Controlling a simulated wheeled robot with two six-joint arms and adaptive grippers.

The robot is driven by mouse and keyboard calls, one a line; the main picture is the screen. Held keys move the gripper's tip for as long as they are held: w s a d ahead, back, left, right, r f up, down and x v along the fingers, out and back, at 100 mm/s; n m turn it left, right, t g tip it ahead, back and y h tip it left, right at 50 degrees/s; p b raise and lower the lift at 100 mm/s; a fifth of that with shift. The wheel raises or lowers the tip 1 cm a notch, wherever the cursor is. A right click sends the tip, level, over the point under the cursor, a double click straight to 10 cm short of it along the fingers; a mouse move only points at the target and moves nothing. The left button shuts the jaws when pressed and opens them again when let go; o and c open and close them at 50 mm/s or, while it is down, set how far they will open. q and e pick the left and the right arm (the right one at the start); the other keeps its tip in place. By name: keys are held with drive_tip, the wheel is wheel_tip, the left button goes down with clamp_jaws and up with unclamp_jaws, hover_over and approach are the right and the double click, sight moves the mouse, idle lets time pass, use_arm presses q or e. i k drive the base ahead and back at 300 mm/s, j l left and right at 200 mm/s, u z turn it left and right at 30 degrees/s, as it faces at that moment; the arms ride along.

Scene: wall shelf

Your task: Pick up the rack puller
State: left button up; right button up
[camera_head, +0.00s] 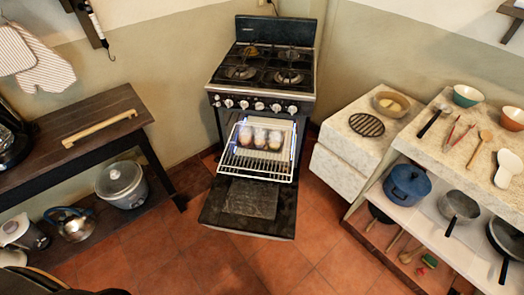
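A long, flat, light wooden bar, which looks like the rack puller (99,129), lies on top of the dark wooden table (55,150) at the left. It lies at a slant, its right end nearer the back, with a small knob or notch at each end. The oven (262,75) stands at the middle with its door (248,212) folded down. Neither of my grippers shows in the head view.
A black appliance (12,140) stands at the table's left end; a cooker (122,184) and kettles are on its lower shelf. Oven mitts (42,65) hang above. Counters with bowls, utensils and pots fill the right side. The red tiled floor (170,250) is clear in front.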

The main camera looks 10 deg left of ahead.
sight(68, 142)
drive_tip(key=i+j+u, duration=0.1)
drive_tip(key=j, duration=0.25)
drive_tip(key=i+j+u, duration=0.15)
drive_tip(key=j, duration=0.25)
drive_tip(key=j+u, duration=0.1)
drive_tip(key=j, duration=0.25)
drive_tip(key=i+j+u, duration=0.25)
drive_tip(key=j, duration=0.4)
drive_tip(key=i, duration=0.1)
